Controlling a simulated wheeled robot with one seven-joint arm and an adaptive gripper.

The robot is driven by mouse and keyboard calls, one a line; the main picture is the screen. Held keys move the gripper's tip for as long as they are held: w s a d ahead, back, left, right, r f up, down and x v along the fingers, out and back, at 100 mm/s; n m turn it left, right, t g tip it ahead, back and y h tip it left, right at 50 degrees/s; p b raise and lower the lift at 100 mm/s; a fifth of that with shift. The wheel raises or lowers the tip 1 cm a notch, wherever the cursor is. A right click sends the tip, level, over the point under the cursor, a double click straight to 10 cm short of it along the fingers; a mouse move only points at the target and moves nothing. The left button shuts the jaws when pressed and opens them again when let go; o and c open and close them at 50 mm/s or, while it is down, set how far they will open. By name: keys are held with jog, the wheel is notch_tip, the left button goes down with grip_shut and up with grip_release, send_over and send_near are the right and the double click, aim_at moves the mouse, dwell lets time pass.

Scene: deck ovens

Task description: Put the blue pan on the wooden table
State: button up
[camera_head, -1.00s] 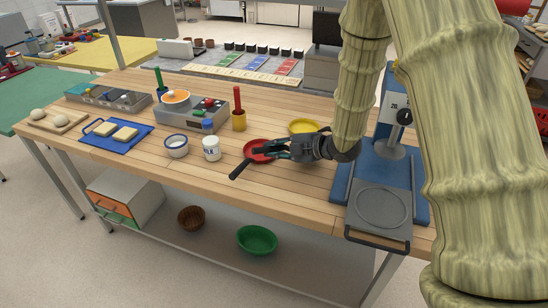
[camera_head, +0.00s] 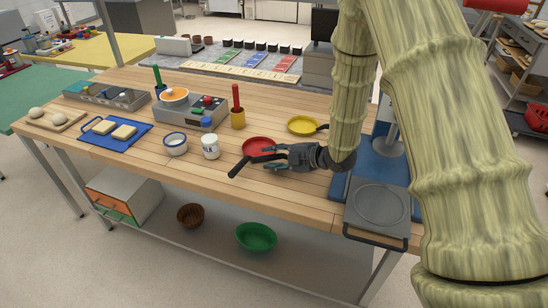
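No blue pan can be made out in view. A red pan (camera_head: 258,145) lies on the wooden table (camera_head: 300,188). A black handle (camera_head: 239,168) reaches out at the lower left of the red pan. A yellow pan (camera_head: 302,124) with a dark handle lies behind, to the right. My gripper (camera_head: 268,158) is at the near side of the red pan, pointing left. Its fingers look spread, with a dark bar, seemingly the handle, between or under them. Whether they touch it cannot be told.
The table's front strip is clear.

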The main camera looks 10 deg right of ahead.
jog(key=shift+r, duration=0.15)
jog(key=b+v, duration=0.2)
jog(key=v, duration=1)
jog(key=shift+s, duration=0.1)
